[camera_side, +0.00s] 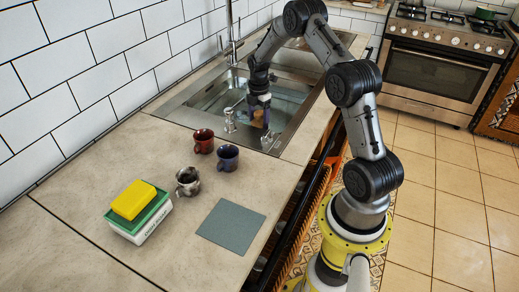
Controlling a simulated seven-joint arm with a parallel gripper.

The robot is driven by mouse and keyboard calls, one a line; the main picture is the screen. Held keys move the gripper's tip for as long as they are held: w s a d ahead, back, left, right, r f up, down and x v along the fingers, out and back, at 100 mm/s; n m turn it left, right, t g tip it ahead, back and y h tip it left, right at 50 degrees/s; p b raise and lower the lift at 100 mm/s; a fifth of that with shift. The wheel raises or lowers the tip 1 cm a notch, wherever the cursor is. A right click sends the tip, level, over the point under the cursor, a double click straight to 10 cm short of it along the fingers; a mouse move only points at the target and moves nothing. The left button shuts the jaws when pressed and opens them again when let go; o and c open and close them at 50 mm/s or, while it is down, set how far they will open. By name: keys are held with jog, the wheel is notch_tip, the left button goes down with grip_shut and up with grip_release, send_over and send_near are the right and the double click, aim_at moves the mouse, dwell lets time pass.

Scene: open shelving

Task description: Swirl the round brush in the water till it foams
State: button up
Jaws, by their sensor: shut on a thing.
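My gripper (260,103) is over the near end of the metal sink (192,113), pointing down, and is shut on a small tan round brush (258,118). The brush sits low at the gripper's tips, within the sink's outline. The basin (285,100) looks to hold clear water. I cannot tell how deep the brush sits, and no foam shows clearly at this size.
A red mug (203,141), a blue mug (228,158) and a dark metallic mug (187,181) stand on the counter near the sink. A yellow sponge (133,199) lies on a green and white box (139,222). A grey-green mat (231,226) lies flat. A tap (231,45) rises behind the sink.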

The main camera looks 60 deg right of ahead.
jog(key=shift+d, duration=3.5)
notch_tip(320, 180, up, 12)
jog(key=shift+r, duration=0.25)
dwell(0.3)
dwell(1.0)
jog(key=w+a+r+m, duration=0.2)
jog(key=w+a+m, duration=0.1)
jog(key=a, duration=0.6)
jog(key=w+a+r+m, duration=0.2)
jog(key=w+a, duration=0.2)
jog(key=a, duration=0.4)
jog(key=a+m, duration=0.2)
jog(key=a, duration=0.4)
jog(key=s+a+m, duration=0.1)
jog(key=a, duration=0.5)
jog(key=a+m, duration=0.2)
jog(key=a, duration=0.4)
jog(key=shift+s+a+r+m, duration=0.15)
jog(key=shift+s+a+m, duration=0.15)
jog(key=shift+a, duration=0.6)
jog(key=shift+s+m, duration=0.1)
jog(key=shift+m, duration=0.2)
